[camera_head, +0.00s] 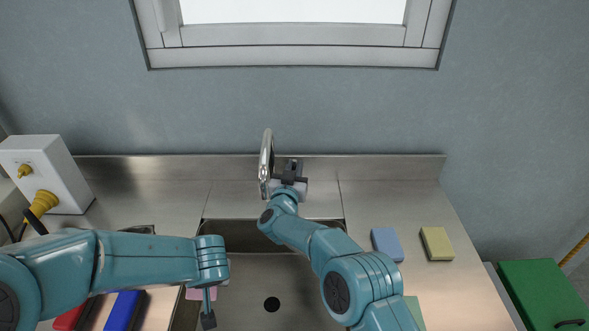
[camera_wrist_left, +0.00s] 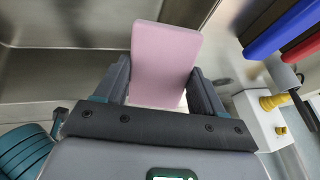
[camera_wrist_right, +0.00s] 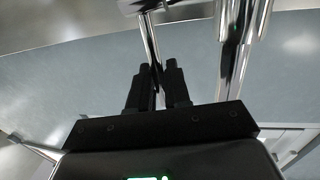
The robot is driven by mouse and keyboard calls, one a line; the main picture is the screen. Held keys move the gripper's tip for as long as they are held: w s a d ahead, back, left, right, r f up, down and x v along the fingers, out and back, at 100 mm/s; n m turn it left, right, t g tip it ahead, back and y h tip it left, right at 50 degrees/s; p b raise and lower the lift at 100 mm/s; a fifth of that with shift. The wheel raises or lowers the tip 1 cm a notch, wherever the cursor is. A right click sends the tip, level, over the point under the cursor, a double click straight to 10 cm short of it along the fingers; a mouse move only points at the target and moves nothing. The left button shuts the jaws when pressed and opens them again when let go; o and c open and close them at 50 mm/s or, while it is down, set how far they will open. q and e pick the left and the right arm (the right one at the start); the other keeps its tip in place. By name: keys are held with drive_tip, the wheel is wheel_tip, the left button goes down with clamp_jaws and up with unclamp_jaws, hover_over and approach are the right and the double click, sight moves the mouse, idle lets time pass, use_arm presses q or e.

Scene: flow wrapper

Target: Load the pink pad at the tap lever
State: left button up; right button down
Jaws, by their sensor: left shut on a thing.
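The pink pad (camera_wrist_left: 165,58) is between the fingers of my left gripper (camera_wrist_left: 162,85), which is shut on it. In the head view a small part of the pink pad (camera_head: 194,294) shows beside my left gripper (camera_head: 208,318), over the left side of the sink; my arm hides some of it. The chrome tap (camera_head: 266,160) stands behind the sink. My right gripper (camera_head: 291,172) is at the tap. In the right wrist view a thin chrome rod, apparently the tap lever (camera_wrist_right: 149,42), passes between the close-set fingers (camera_wrist_right: 156,75). I cannot tell whether they grip it.
The sink (camera_head: 245,285) lies in the steel counter (camera_head: 390,190). A blue sponge (camera_head: 387,243), a yellow sponge (camera_head: 437,243) and a partly hidden green one (camera_head: 414,311) lie on the right. Red and blue things (camera_head: 123,311) lie front left. A white box (camera_head: 45,173) stands back left.

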use_arm(q)
drive_tip(key=shift+f, duration=0.35)
use_arm(e)
drive_tip(key=shift+f, duration=0.15)
use_arm(q)
wheel_tip(320, 180, down, 8)
drive_tip(key=b, duration=0.9)
drive_tip(key=shift+f, duration=0.15)
use_arm(e)
drive_tip(key=s+t, duration=0.1)
drive_tip(key=t, duration=0.1)
drive_tip(key=shift+s+m+t+h, duration=0.3)
drive_tip(key=shift+s+h, duration=0.05)
drive_tip(key=shift+h, duration=0.05)
drive_tip(key=c, duration=1.3)
unclamp_jaws()
drive_tip(key=shift+c, duration=0.2)
use_arm(q)
drive_tip(key=shift+f+b, duration=0.95)
drive_tip(key=shift+f, duration=0.05)
use_arm(e)
drive_tip(key=v, duration=1.2)
